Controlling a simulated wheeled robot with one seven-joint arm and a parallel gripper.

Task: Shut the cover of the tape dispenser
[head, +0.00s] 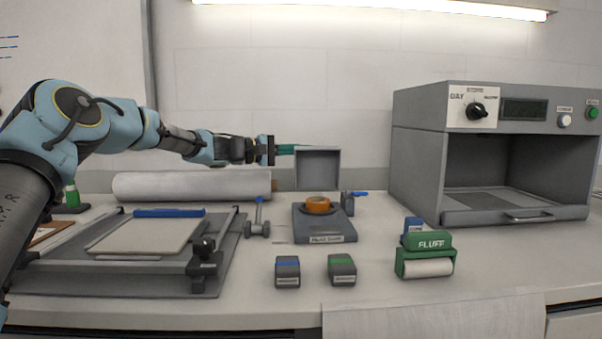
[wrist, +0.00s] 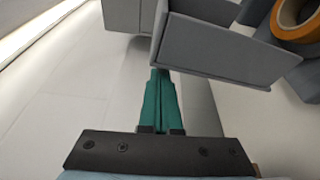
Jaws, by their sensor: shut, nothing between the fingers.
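The tape dispenser (head: 323,229) is a dark grey box with an orange tape roll (head: 318,204) on it, standing mid-bench. Its grey cover (head: 318,170) stands open and upright at the back. My gripper (head: 290,149) is shut and empty, its teal fingers at the left top corner of the cover. In the wrist view the fingers (wrist: 160,80) reach to the cover's edge (wrist: 210,50), and the tape roll (wrist: 298,18) shows at top right. I cannot tell whether the fingertips touch the cover; the fingertips are partly hidden behind it in the wrist view.
A grey light booth (head: 490,150) stands to the right.

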